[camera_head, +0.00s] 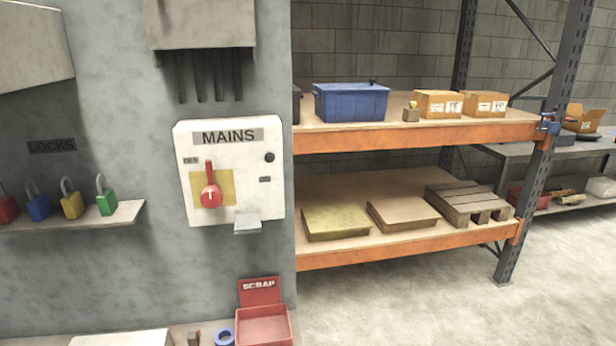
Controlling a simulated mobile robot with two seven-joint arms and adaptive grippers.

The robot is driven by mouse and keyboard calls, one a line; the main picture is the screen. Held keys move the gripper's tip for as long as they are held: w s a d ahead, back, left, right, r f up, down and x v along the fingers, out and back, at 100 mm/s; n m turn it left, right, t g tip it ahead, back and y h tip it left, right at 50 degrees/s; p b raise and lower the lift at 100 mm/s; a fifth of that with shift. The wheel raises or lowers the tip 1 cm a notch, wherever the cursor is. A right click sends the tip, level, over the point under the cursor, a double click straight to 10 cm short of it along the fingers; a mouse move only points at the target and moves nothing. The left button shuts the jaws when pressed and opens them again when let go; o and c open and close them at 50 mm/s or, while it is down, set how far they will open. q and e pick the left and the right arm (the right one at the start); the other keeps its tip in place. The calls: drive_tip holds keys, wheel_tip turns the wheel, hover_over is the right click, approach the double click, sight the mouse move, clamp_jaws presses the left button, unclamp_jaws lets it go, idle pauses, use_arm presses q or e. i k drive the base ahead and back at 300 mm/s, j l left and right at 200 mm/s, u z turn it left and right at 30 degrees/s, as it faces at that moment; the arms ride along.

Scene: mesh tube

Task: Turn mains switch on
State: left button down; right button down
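The mains switch box (232,173) is a white panel on the grey wall, left of the middle of the head view, with a "MAINS" label on top. Its red rotary handle (210,188) sits on a yellow plate and points straight up. Small labels stand at the handle's upper left and to its right, too small to read surely. A dark round knob (269,157) is at the upper right of the panel. A small grey tab (247,226) sticks out at its lower edge. Neither of my grippers shows in this view.
Coloured padlocks (72,198) stand on a small wall shelf (88,219) at the left. A red scrap bin (264,325) is below the box. An orange-edged rack (400,136) with a blue crate (350,103) and cartons stands at the right. The space before the panel is clear.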

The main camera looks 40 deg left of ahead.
sight(210, 198)
drive_tip(key=j+u, duration=0.15)
drive_tip(key=u, duration=1.4)
